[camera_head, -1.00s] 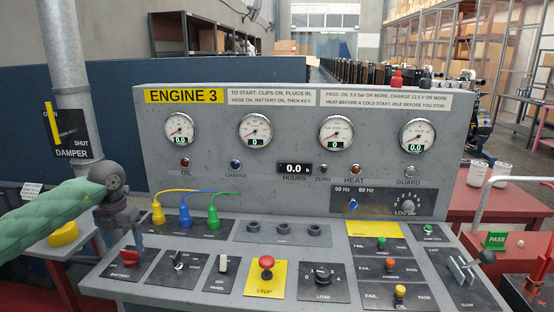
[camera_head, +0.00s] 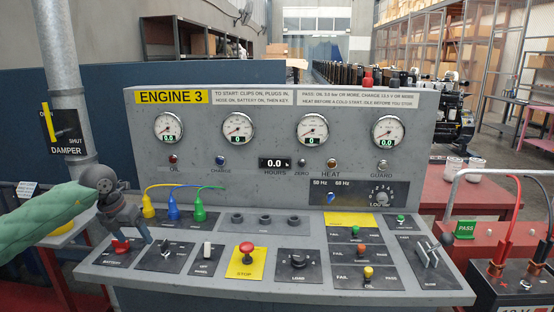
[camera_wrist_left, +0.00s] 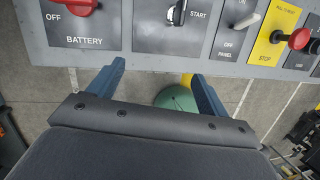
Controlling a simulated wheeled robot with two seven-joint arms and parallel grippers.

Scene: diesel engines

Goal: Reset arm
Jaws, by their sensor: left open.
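My left gripper (camera_head: 135,240) comes in from the left in the head view, beside the red battery switch (camera_head: 119,246) at the panel's left end. In the left wrist view its two blue fingers (camera_wrist_left: 155,72) are spread with nothing between them. They lie short of the panel edge there, below the battery switch (camera_wrist_left: 74,8) and its OFF label. My green arm sleeve (camera_head: 45,220) shows at the left. My right gripper is not in view.
The grey Engine 3 panel (camera_head: 225,170) carries gauges, plugs, a red stop button (camera_head: 246,249) and levers. A damper lever (camera_head: 53,121) and pipe stand at the left. A battery (camera_head: 515,285) with red clips stands at the right. Floor shows below the panel edge in the wrist view.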

